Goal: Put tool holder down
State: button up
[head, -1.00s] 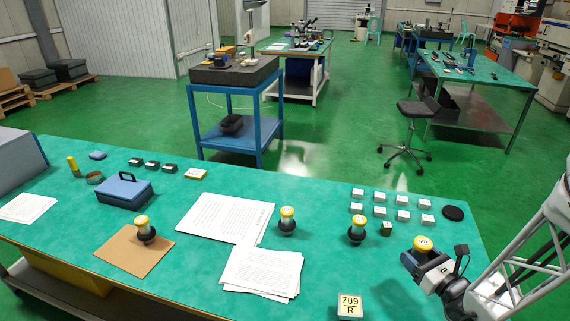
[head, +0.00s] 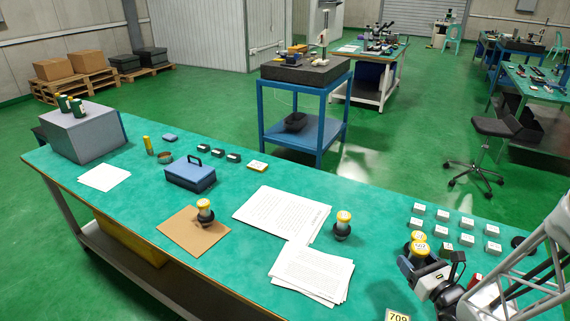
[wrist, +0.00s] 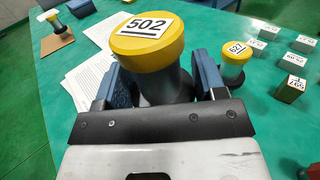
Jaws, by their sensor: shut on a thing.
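My gripper (head: 413,263) is shut on a tool holder with a yellow cap (head: 420,248) and dark body. In the wrist view this cap (wrist: 147,35) reads 502, and the blue fingers (wrist: 160,85) clasp the body upright. Its lower end is hidden, so I cannot tell whether it touches the table. A second holder (head: 417,236) stands right behind it in the head view; it shows apart, to the right, in the wrist view (wrist: 236,55). A third holder (head: 343,222) stands beside the papers. A fourth (head: 205,210) stands on a brown board (head: 180,238).
Paper stacks (head: 312,272) lie in the middle. A 709 sign (head: 398,316) stands at the front edge. A blue box (head: 190,178) is further left.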

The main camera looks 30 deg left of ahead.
jog(key=s+a+n+g+y, duration=0.15)
jog(key=s+a, duration=0.45)
jog(key=a, duration=0.6)
jog(key=s+a+n+g+y, duration=0.1)
jog(key=s+a+g, duration=0.2)
jog(key=s+a, duration=0.65)
jog(key=s+a+n+g+y, duration=0.15)
jog(key=s+a, duration=0.25)
jog(key=a, duration=1.1)
jog(key=shift+w+d+f, duration=0.1)
jog(key=shift+f, duration=2.4)
jog(key=w+a, duration=0.3)
jog(key=a, duration=0.1)
jog(key=w+a+f, duration=0.1)
jog(key=w+a, duration=0.2)
jog(key=a, duration=0.1)
jog(key=w+a, duration=0.3)
jog(key=a, duration=0.2)
jog(key=shift+w+f, duration=0.2)
jog(key=shift+f, duration=0.05)
